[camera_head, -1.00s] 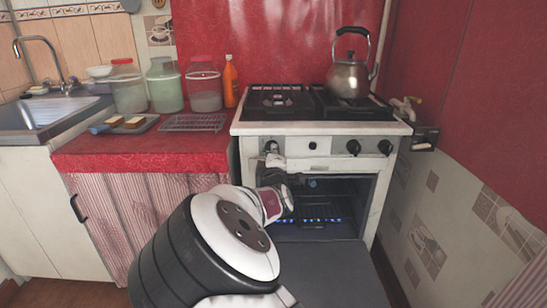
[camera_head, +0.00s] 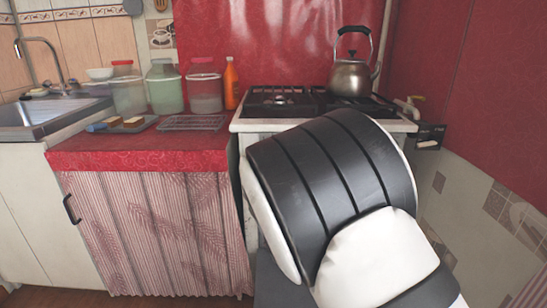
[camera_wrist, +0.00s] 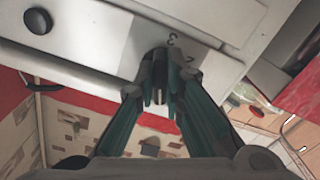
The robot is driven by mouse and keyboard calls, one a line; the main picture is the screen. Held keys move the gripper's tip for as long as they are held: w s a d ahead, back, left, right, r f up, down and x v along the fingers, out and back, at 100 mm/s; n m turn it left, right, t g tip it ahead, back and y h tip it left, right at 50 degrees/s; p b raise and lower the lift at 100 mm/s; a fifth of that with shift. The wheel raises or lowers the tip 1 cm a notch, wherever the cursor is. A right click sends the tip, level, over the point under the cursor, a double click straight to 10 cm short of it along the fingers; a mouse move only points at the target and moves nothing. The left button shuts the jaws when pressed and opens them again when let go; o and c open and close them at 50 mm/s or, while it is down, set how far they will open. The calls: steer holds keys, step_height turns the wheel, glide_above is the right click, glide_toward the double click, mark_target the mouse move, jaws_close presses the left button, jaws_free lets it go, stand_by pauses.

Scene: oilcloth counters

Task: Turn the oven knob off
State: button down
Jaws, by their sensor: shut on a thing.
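In the wrist view, the oven knob (camera_wrist: 160,56) is a dark knob on the white stove panel (camera_wrist: 88,32). My gripper (camera_wrist: 160,88) has its two green-black fingers closed around the knob, and they hide much of it. The printed numbers 3 and 2 show beside it. The knob's exact angle is hard to tell. In the head view, my arm covers the knobs, the oven opening and the gripper. The stove's white top edge (camera_head: 246,126) shows there.
Another black knob (camera_wrist: 38,20) sits on the panel. A metal kettle (camera_head: 350,78) stands on the right rear of the stove. The red counter (camera_head: 135,160) at left holds jars, an orange bottle (camera_head: 230,82) and a wire rack (camera_head: 190,123). A tiled red wall bounds the right.

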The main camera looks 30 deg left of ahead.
steer(key=shift+s+f+m+b, duration=0.1)
steer(key=shift+f+m+b, duration=0.1)
steer(key=shift+m+b, duration=1.6)
steer(key=shift+m+p, duration=0.4)
steer(key=shift+m, duration=0.1)
steer(key=c, duration=1.7)
jaws_free()
steer(key=shift+r, duration=0.1)
steer(key=v, duration=1.2)
steer(key=shift+a, duration=0.1)
